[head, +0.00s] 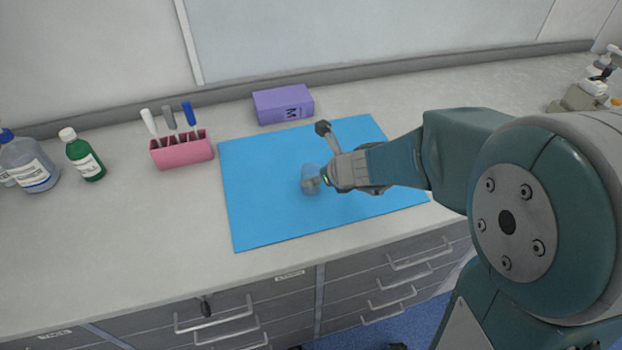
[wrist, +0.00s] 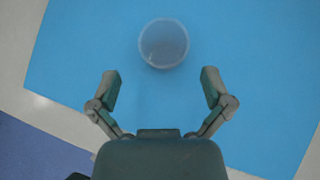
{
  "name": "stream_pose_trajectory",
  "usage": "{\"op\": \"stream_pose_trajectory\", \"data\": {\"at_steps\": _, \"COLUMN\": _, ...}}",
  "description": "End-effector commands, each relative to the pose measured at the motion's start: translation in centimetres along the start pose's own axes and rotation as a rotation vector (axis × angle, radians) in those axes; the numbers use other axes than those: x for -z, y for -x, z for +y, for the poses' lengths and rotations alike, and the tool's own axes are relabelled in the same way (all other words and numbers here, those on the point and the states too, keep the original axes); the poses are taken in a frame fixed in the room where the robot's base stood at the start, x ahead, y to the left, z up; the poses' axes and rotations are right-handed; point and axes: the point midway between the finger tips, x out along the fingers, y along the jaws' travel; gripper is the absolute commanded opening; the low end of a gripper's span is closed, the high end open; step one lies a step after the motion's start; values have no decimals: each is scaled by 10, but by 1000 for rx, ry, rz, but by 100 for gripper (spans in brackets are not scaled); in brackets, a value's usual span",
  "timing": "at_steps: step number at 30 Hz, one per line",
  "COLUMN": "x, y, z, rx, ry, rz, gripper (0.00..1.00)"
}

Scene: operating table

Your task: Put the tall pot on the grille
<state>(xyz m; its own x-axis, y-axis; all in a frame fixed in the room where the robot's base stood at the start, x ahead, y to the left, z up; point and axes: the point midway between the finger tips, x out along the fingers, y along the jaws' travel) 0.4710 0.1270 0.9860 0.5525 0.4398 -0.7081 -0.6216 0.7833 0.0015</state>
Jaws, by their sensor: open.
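The tall pot (head: 309,174) is a clear, see-through vessel on the blue mat in the head view, partly hidden by my gripper (head: 320,180). In the wrist view the pot (wrist: 163,43) shows as a round rim, seen from above, at the upper middle. My gripper (wrist: 160,74) is open and empty in the wrist view, its two fingers spread wide. The pot lies ahead of the gap between the fingertips, roughly centred. Their height relative to the pot is hard to tell. I cannot make out a grille in either view.
The blue mat (head: 260,215) lies on a grey counter (head: 120,240). A purple box (head: 283,105) stands behind it. A pink holder (head: 182,150) with pens, a green bottle (head: 83,155) and clear bottles (head: 28,165) stand left. The mat's left part is clear.

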Motion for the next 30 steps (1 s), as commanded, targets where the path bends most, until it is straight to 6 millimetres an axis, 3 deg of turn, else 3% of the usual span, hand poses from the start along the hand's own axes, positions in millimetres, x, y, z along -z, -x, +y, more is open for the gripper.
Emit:
{"op": "stream_pose_trajectory", "data": {"at_steps": 15, "x": 4, "y": -54, "z": -4, "rx": -1, "ry": 1, "rz": 1, "gripper": 100}}
{"op": "stream_pose_trajectory", "data": {"at_steps": 23, "x": 4, "y": -56, "z": -4, "rx": 0, "ry": 2, "rz": 0, "gripper": 100}}
{"op": "stream_pose_trajectory", "data": {"at_steps": 26, "x": 4, "y": -56, "z": -4, "rx": 0, "ry": 2, "rz": 0, "gripper": 64}}
{"op": "stream_pose_trajectory", "data": {"at_steps": 29, "x": 4, "y": -56, "z": -4, "rx": 0, "ry": 2, "rz": 0, "gripper": 20}}
{"op": "stream_pose_trajectory", "data": {"at_steps": 30, "x": 4, "y": -56, "z": -4, "rx": 0, "ry": 2, "rz": 1, "gripper": 15}}
